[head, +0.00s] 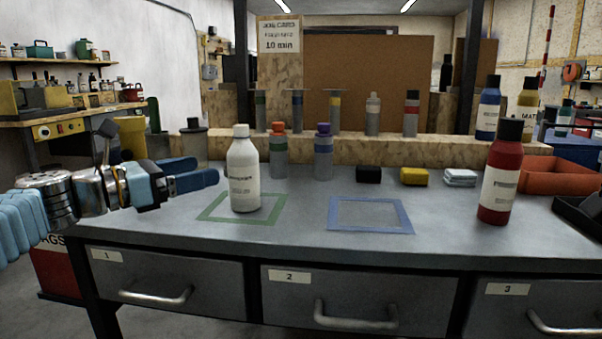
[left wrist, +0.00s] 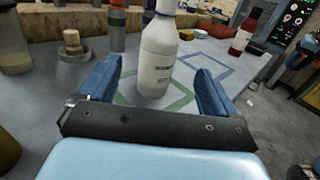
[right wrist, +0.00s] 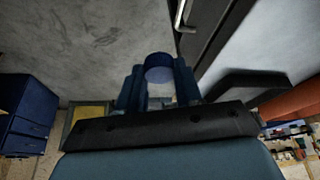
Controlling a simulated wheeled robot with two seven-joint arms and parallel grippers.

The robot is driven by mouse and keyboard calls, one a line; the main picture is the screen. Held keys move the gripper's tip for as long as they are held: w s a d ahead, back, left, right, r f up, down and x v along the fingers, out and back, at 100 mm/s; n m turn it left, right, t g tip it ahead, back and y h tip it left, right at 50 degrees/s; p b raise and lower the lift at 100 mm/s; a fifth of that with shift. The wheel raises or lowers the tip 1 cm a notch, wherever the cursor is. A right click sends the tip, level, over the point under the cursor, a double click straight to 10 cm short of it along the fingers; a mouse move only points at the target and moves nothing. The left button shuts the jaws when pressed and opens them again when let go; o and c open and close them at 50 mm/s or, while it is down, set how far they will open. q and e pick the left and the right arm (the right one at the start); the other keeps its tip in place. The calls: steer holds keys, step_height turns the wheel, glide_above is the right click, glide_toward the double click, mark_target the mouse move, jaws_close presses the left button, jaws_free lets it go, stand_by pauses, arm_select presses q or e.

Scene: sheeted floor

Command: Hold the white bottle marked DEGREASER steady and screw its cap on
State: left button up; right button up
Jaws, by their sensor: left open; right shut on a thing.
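A white bottle (head: 243,175) stands upright on the green outlined square (head: 272,204) on the workbench; its label is too small to read. Its narrow top is also white. My left gripper (head: 205,173) is open just left of the bottle, level with its body. In the left wrist view the bottle (left wrist: 157,60) stands ahead, between the lines of the two fingers, apart from them. My right gripper (right wrist: 160,85) is outside the head view; in its wrist view it is shut on a round dark blue thing (right wrist: 159,68), which looks like a cap.
A blue outlined square (head: 370,230) lies empty on the bench (head: 310,240). A red bottle (head: 500,175) with a black cap stands at right, near an orange tray (head: 555,172). Bottles with orange and purple tops stand behind the white one. Small blocks lie at the back.

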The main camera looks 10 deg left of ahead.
mark_target(229, 164)
arm_select(q)
steer(key=shift+x, duration=3.35)
steer(key=shift+w+f, duration=0.1)
steer(key=p+x, duration=0.1)
steer(key=x, duration=0.4)
steer(key=shift+f, duration=0.1)
steer(key=c, duration=1.1)
